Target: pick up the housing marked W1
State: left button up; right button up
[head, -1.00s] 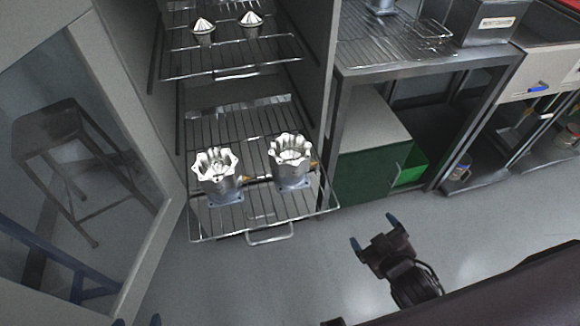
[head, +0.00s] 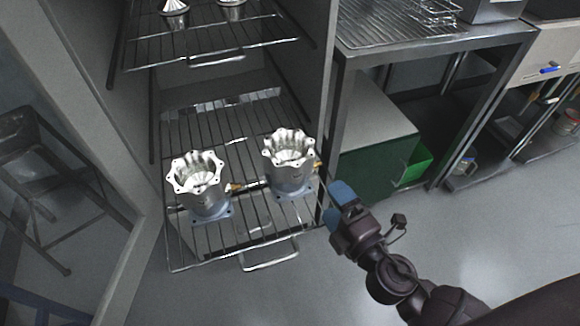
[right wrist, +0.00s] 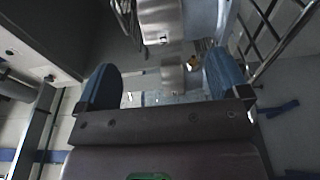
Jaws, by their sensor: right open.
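Two silver machined housings with scalloped open tops stand upright on a pulled-out wire rack, in the head view. The left housing (head: 198,186) is nearer the rack's front. The right housing (head: 290,162) is slightly farther back. I cannot read a W1 mark on either. My right gripper (head: 337,204) is just right of the rack's front right corner, apart from the right housing, its blue fingertips toward the rack. In the right wrist view its fingers (right wrist: 164,76) are spread, with nothing clearly between them. My left gripper is not in view.
The wire rack (head: 205,252) has a front handle (head: 270,256). An upper rack (head: 200,55) holds two more metal parts, partly cut off. The cabinet side wall and a metal bench (head: 430,48) with a green box (head: 375,165) stand right. Open floor lies in front.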

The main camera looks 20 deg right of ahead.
aim_at(306, 170)
jog(key=x, duration=0.7)
jog(key=shift+a, duration=0.25)
jog(key=shift+x, duration=0.85)
jog(key=shift+c, duration=0.4)
jog(key=c, duration=1.5)
jog(key=shift+r, duration=0.1)
jog(key=shift+c, duration=0.2)
